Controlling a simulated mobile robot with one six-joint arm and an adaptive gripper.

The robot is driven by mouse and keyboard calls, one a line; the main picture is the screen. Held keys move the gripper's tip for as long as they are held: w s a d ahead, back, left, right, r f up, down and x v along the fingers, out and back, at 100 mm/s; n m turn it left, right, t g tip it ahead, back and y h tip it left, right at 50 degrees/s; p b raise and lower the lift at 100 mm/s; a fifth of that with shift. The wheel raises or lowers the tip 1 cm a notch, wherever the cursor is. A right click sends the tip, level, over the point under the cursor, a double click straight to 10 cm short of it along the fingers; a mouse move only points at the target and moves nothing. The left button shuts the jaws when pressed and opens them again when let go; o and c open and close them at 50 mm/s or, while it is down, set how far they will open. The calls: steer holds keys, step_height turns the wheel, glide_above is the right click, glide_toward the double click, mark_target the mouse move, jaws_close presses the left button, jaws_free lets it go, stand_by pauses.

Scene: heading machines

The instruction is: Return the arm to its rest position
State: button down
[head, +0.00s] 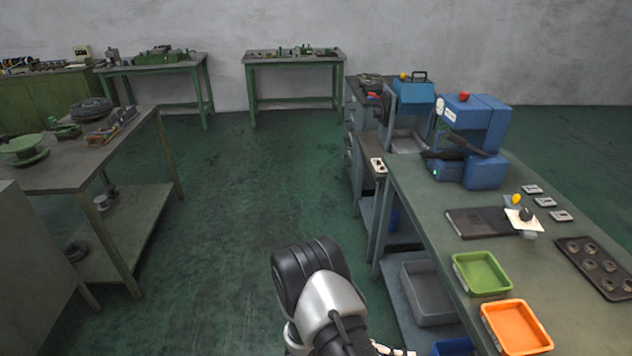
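Part of my arm (328,292), a black joint cap with a silver-grey link, rises at the bottom centre of the head view, over the floor and left of the right-hand workbench. The rest of the arm runs out of the bottom edge. My gripper cannot be made out in this view, so whether it holds anything is hidden.
The right workbench (420,205) carries a blue machine (487,173), a green tray (456,273), an orange tray (490,325) and a dark tray (573,266) of ring parts. A grey bin (408,290) sits below. Another bench (60,175) stands left. The green floor (240,190) between is clear.

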steer(key=s+a+r+m+g+y, duration=0.15)
steer(key=r+y, duration=0.25)
steer(key=r, duration=0.6)
steer(key=s+r+g+y, duration=0.1)
steer(key=s+r+y, duration=0.25)
steer(key=r, duration=0.65)
steer(key=s+a+r+n+t+y, duration=0.1)
steer(key=s+a+r+t+y, duration=0.2)
steer(key=r, duration=0.3)
steer(key=s+a+r+n+t+y, duration=0.1)
steer(key=s+a+r+t+y, duration=0.2)
steer(key=s+r+t+y, duration=0.2)
step_height(320, 180, up, 2)
steer(key=shift+s+r+t, duration=0.1)
steer(key=shift+s+t, duration=0.35)
